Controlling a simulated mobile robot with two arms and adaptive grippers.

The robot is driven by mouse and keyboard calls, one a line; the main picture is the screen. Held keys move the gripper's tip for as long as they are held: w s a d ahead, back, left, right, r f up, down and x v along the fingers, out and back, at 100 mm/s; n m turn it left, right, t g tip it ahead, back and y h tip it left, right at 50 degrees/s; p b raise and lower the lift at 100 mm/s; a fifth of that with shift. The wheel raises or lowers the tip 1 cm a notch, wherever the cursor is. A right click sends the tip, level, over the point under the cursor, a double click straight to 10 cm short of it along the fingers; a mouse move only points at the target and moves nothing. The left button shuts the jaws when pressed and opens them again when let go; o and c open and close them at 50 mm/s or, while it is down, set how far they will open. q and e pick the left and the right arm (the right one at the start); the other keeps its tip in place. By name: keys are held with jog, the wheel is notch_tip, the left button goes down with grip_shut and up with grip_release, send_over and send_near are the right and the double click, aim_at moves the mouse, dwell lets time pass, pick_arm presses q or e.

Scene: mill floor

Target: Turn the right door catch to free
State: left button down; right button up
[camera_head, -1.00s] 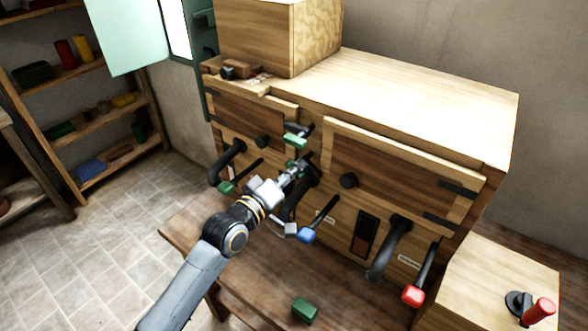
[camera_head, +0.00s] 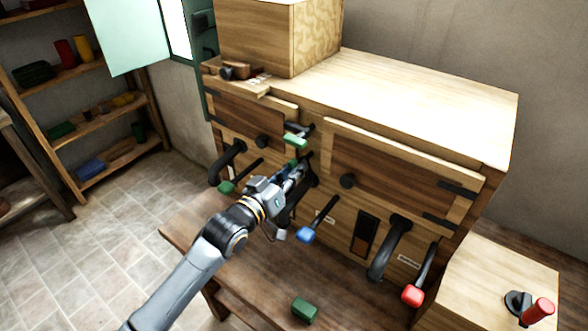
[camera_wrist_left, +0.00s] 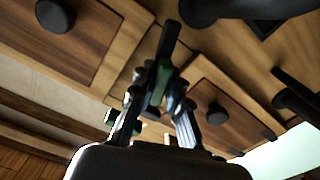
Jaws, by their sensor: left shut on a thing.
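The right door (camera_head: 395,170) is a dark wood panel with a black knob, closed in the front of the wooden machine. The left door (camera_head: 243,119) is at its left. Between the doors are two black catches with green grips. The upper catch (camera_head: 295,141) stands clear of my gripper. My left gripper (camera_head: 298,172) is at the lower one, just left of the right door. In the left wrist view its fingers are shut on the green grip of this right door catch (camera_wrist_left: 161,80), whose black arm extends beyond them. The fingers partly hide the catch. My right gripper is out of view.
Below are a blue-tipped lever (camera_head: 306,235), a red-tipped lever (camera_head: 413,294) and a thick black handle (camera_head: 390,248). A green-tipped lever (camera_head: 227,187) is left of my gripper. A green block (camera_head: 304,310) lies on the bench.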

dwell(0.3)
pick_arm(q)
jog(key=c, duration=1.3)
grip_release()
jog(key=shift+c, duration=0.2)
jog(key=v, duration=1.2)
jog(key=shift+f, duration=0.1)
